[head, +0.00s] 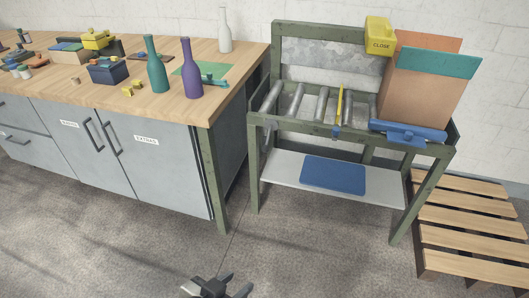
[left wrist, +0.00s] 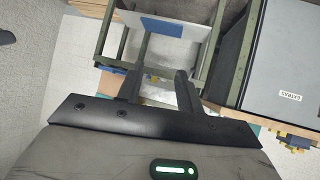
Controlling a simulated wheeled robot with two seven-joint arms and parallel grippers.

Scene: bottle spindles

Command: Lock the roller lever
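The roller stand (head: 290,127) is a green frame with several grey rollers (head: 322,104) across its top. A thin yellow upright bar (head: 339,104) stands among the rollers, with a small blue piece (head: 337,131) at the front rail below it. I cannot tell for certain which part is the roller lever. My left gripper (head: 236,286) is at the bottom edge of the head view, low in front of the stand and apart from it. In the left wrist view its two dark fingers (left wrist: 160,78) are apart with nothing between them. My right gripper is not in view.
A cardboard box (head: 420,95) and a blue tool (head: 408,132) are at the stand's right, near a yellow CLOSE block (head: 379,36). A blue mat (head: 333,175) lies on the lower shelf. The workbench (head: 140,105) is left, a wooden pallet (head: 470,215) right. Floor between is clear.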

